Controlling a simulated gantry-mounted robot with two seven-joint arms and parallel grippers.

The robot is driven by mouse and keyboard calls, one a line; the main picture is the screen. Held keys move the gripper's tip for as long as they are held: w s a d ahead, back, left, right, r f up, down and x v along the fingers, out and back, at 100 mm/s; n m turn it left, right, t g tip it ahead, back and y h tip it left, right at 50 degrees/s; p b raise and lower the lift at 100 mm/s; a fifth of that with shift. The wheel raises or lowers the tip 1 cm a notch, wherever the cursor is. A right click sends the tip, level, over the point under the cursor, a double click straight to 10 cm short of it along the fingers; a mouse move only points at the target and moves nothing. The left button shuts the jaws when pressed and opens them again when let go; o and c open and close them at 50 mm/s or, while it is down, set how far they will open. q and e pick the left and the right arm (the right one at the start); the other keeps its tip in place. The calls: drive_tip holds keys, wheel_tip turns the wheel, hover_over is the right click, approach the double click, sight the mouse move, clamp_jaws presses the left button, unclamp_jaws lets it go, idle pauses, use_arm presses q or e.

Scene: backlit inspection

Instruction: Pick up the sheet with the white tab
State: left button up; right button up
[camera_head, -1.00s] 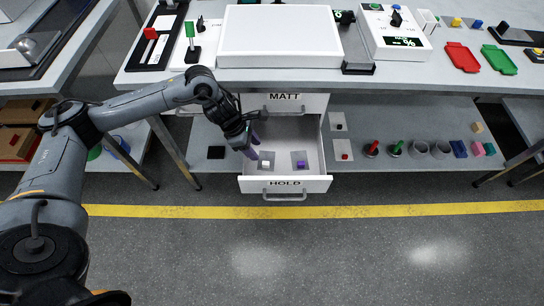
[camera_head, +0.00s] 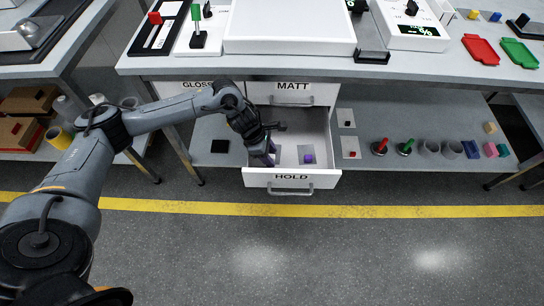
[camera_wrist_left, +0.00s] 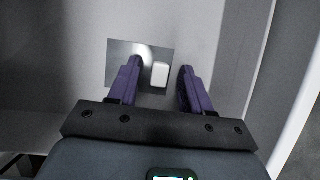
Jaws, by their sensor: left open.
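The sheet with the white tab (camera_wrist_left: 118,72) is a small grey glossy rectangle on the floor of the open HOLD drawer (camera_head: 292,185). Its white tab (camera_wrist_left: 160,75) shows in the left wrist view between the two purple fingers of my left gripper (camera_wrist_left: 160,68). The fingers are apart, and the left one overlaps the sheet in the picture; I cannot tell whether they touch it. In the head view my left gripper (camera_head: 266,157) reaches down into the drawer's left side and mostly hides this sheet. My right gripper is not in view.
A second sheet with a purple tab (camera_head: 308,158) lies to the right in the same drawer. The drawer walls stand close around the gripper. The bench top overhangs behind.

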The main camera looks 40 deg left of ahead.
use_arm(q)
drive_tip(key=shift+a, duration=0.1)
drive_tip(key=shift+c, duration=0.3)
clamp_jaws()
drive_tip(key=shift+r, duration=0.1)
